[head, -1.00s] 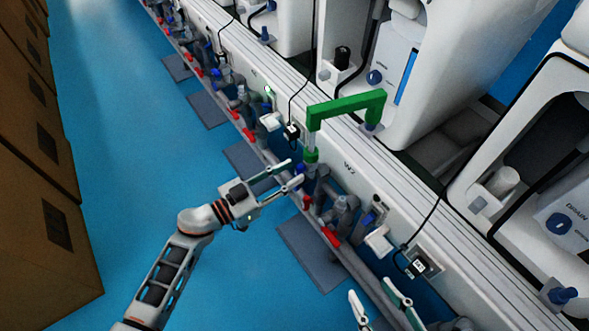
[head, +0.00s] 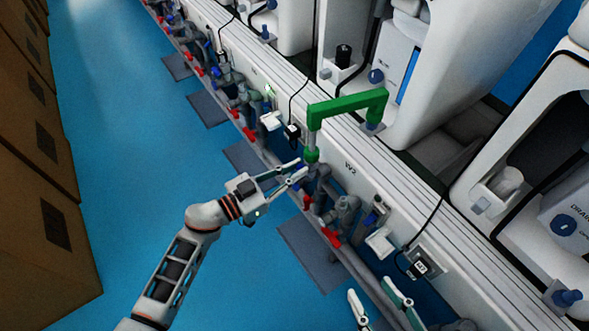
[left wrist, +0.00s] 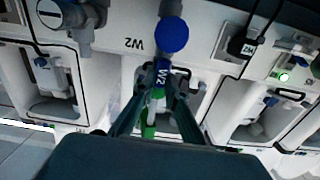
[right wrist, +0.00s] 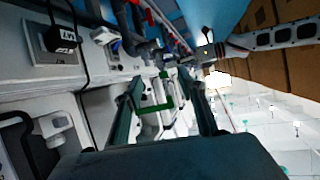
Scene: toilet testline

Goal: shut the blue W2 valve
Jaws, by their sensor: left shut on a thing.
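The blue W2 valve handle (left wrist: 164,82), labelled W2, lies between the fingertips of my left gripper (left wrist: 160,72) in the left wrist view. The gripper is shut on it. A round blue knob (left wrist: 172,34) sits just above the handle in that view. In the head view my left gripper (head: 303,167) reaches the piping below the W2 panel, and its fingers partly hide the handle. My right gripper (head: 378,308) is at the bottom of the head view, open and empty. Its spread fingers also show in the right wrist view (right wrist: 160,88).
A green pipe (head: 345,103) rises from the line and bends over to the white unit behind. Pipes with red handles (head: 331,238) run along the bench front. Black cables hang nearby. The blue floor (head: 140,140) at left is clear, beside brown boxes (head: 40,170).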

